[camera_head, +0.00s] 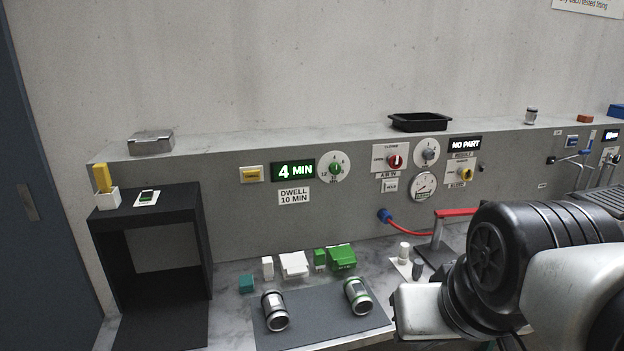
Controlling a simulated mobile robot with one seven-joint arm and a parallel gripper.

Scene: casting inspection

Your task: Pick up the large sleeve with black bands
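A metal sleeve with dark bands (275,310) lies on its side on the dark grey mat (318,320), at the left. A second metal sleeve, with green bands (358,296), lies on the right part of the mat. The two sleeves are apart and look about the same size. My arm comes in from the right, with a black joint and pale links. Its fingers do not show, so I cannot see my gripper or whether it holds anything.
A black open booth (205,235) stands at the left. A black tray (419,121) rests on the ledge.

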